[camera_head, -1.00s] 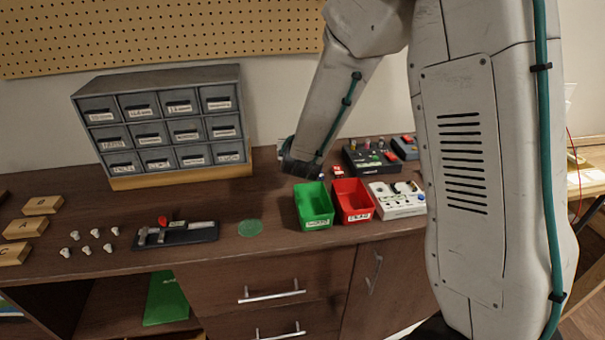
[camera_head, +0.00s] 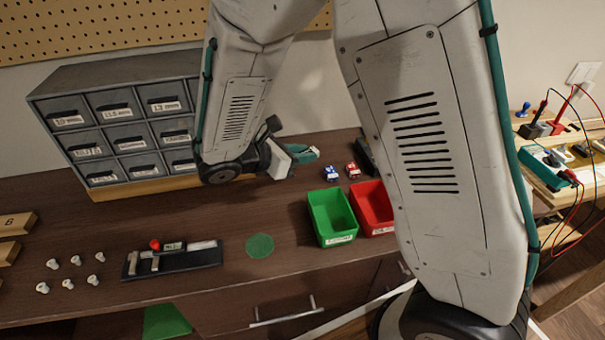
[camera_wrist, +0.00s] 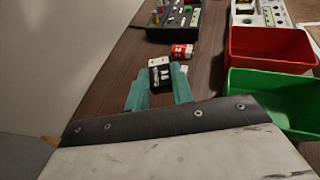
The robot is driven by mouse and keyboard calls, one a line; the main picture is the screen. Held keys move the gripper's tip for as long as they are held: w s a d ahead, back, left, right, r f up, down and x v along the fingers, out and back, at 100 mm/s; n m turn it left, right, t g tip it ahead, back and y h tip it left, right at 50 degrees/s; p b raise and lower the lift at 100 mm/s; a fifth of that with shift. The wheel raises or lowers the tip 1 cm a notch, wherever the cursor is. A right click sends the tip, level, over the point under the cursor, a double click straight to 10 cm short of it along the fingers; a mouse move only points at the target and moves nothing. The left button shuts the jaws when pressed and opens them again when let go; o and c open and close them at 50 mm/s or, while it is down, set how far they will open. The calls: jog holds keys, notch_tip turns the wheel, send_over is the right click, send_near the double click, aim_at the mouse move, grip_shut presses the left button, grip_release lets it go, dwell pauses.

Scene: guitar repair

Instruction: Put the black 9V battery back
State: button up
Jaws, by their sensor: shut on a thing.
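The black 9V battery (camera_wrist: 160,76), black with a white part, is between the teal fingers of my gripper (camera_wrist: 160,92) in the wrist view. The gripper is shut on it. In the head view my gripper (camera_head: 304,154) is over the back of the dark worktop, left of two small batteries; the black battery is not clear there. A red-and-white battery (camera_head: 352,169) and a blue-and-white battery (camera_head: 331,173) stand on the worktop. The red one also shows in the wrist view (camera_wrist: 182,50), just beyond the held battery.
A green bin (camera_head: 332,217) and a red bin (camera_head: 372,207) stand in front of the batteries. A black device with knobs (camera_wrist: 174,18) is beyond them. A grey drawer cabinet (camera_head: 120,120) stands left. A green disc (camera_head: 260,246) and a black fixture (camera_head: 172,260) lie in front.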

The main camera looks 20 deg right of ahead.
aim_at(302, 184)
notch_tip(302, 184, down, 7)
jog(key=shift+f, duration=0.15)
jog(key=shift+f, duration=0.15)
jog(key=o, duration=1)
